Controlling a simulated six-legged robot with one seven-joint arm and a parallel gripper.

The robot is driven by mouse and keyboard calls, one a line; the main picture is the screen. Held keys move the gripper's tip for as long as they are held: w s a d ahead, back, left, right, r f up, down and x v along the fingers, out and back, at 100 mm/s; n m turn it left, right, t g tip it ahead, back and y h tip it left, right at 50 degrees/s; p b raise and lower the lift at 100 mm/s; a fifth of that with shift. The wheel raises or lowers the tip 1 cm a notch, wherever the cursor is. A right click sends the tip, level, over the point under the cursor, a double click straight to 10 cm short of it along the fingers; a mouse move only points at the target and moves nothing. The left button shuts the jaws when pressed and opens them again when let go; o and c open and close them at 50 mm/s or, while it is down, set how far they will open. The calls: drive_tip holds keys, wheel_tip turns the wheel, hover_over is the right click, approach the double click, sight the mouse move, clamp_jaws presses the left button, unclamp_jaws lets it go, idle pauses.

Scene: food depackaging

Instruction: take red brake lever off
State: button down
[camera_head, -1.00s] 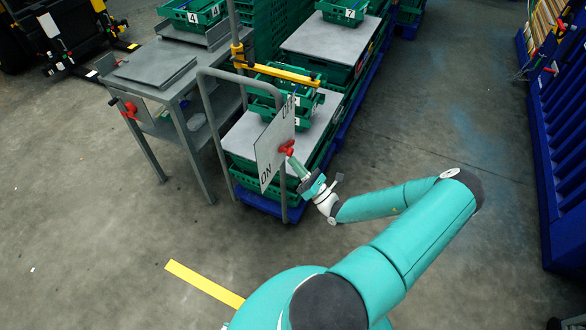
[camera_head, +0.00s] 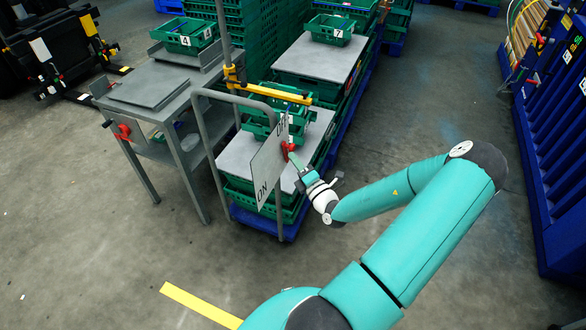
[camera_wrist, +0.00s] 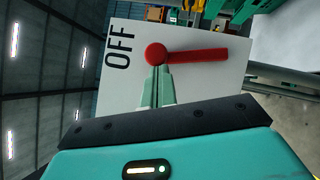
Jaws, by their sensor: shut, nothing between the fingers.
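The red brake lever (camera_wrist: 205,55) is on a white plate (camera_wrist: 113,89) marked OFF in the wrist view. Its round knob is at the left and its bar points right, away from the OFF lettering. In the head view the lever (camera_head: 288,150) is a small red shape on the plate (camera_head: 268,172), which also reads ON at its lower left. My gripper (camera_wrist: 156,70) is shut and empty, its fingertips just below the knob in the wrist view. I cannot tell whether they touch it. In the head view my gripper (camera_head: 295,162) is right beside the lever.
The plate is by the handle (camera_head: 208,135) of a cart with green crates (camera_head: 265,122). A grey table (camera_head: 150,85) with another red lever (camera_head: 123,131) stands left. A blue rack (camera_head: 555,150) is at the right. Floor (camera_head: 440,110) between cart and rack is clear.

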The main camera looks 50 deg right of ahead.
drive_tip(key=shift+w+d+r+m+g, duration=0.25)
drive_tip(key=shift+d+r+m, duration=0.1)
drive_tip(key=shift+d+m, duration=0.15)
drive_tip(key=shift+w+d+r+m+g, duration=0.1)
drive_tip(key=shift+d+r+m+g, duration=0.2)
drive_tip(key=shift+d+m, duration=0.15)
drive_tip(key=shift+d, duration=0.2)
drive_tip(key=shift+a, duration=0.1)
